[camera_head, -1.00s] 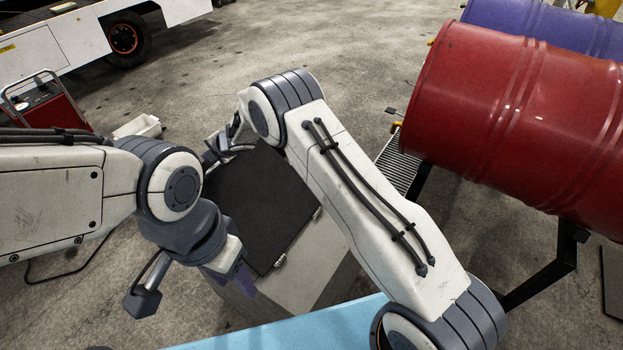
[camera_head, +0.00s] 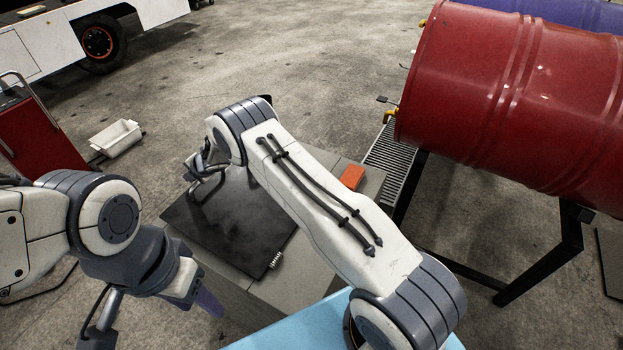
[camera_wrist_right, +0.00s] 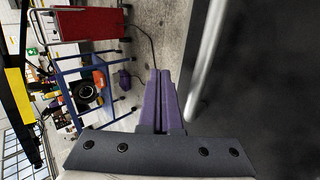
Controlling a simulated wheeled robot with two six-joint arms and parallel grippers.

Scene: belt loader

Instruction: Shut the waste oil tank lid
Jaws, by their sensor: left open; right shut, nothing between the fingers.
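The waste oil tank lid (camera_head: 235,230) is a flat black plate, lying flat or nearly flat over the grey tank (camera_head: 325,255) in the head view. A small spring (camera_head: 275,260) shows at its near right corner. I cannot tell whether it is fully seated. My right arm crosses above the lid, its wrist over the far left part. In the right wrist view my right gripper (camera_wrist_right: 160,78) is shut and empty, beside a grey metal bar (camera_wrist_right: 208,60) and a dark surface. My left gripper (camera_head: 209,303) is open and empty near the tank's left side; one purple finger shows.
An orange-red block (camera_head: 352,177) sits on the tank top. A red drum (camera_head: 510,90) on a black stand (camera_head: 500,285) and a grate (camera_head: 390,160) are at the right. A red cart (camera_head: 40,135) and white bin (camera_head: 117,138) stand at the left. Floor beyond is clear.

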